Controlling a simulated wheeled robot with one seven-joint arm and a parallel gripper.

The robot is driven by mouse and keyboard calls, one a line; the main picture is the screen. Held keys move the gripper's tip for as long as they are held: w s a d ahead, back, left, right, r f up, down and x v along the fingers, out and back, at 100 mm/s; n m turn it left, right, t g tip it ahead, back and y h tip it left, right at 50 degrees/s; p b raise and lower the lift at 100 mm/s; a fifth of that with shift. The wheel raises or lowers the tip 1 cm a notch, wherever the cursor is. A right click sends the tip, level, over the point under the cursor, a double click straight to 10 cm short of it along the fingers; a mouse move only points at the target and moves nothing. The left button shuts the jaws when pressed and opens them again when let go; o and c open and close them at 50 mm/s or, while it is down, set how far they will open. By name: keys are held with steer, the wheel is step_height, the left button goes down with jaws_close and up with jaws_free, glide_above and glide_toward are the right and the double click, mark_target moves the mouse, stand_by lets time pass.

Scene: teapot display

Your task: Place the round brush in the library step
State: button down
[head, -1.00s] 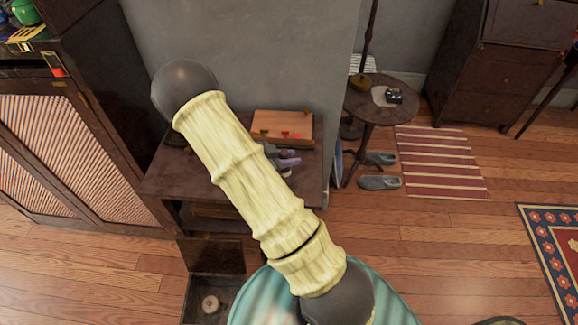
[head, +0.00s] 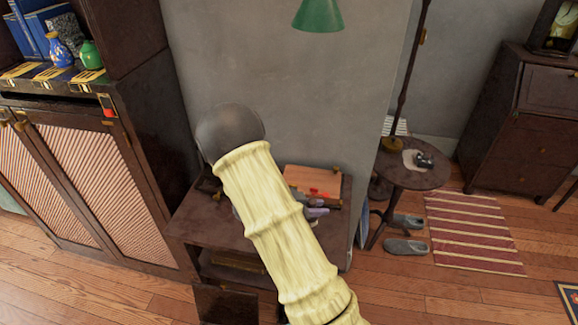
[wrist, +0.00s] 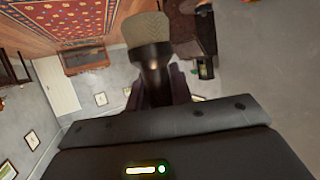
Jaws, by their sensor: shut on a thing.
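In the wrist view, the round brush (wrist: 150,48) shows a beige, fuzzy round end above a dark, smooth collar. My gripper (wrist: 165,92) is shut on its lower part, and the dark fingers are mostly hidden behind the housing. In the head view, my pale yellow arm hides the gripper and the brush. The dark wooden stepped piece that looks like the library step (head: 195,222) stands against the grey wall, with an opening under its top and a lower part at the picture's bottom edge. My arm covers much of its top.
A wooden box with a red item (head: 312,181) lies on the stepped piece, with grey-purple items (head: 318,211) beside it. A cabinet (head: 140,150) stands left. A small round table (head: 420,178), slippers (head: 405,246) and a striped rug (head: 475,235) are right. Floor between is clear.

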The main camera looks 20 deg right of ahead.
steer(key=w+a+n+t+y+p, duration=0.2)
steer(key=w+n+t+y+p, duration=0.3)
steer(key=w+n+t, duration=0.5)
steer(key=s+a+f+n+t+y+p, duration=0.1)
steer(key=a+f+n+t+y, duration=0.1)
steer(key=a+n+y, duration=0.2)
steer(key=s+a+f+n+t+y+p, duration=0.1)
steer(key=a+n+y, duration=0.3)
steer(key=a, duration=0.4)
steer(key=shift+s+a+f+t, duration=0.25)
steer(key=shift+s+f+t, duration=0.25)
steer(key=shift+f, duration=0.25)
steer(key=shift+a+f, duration=0.1)
steer(key=shift+f, duration=0.05)
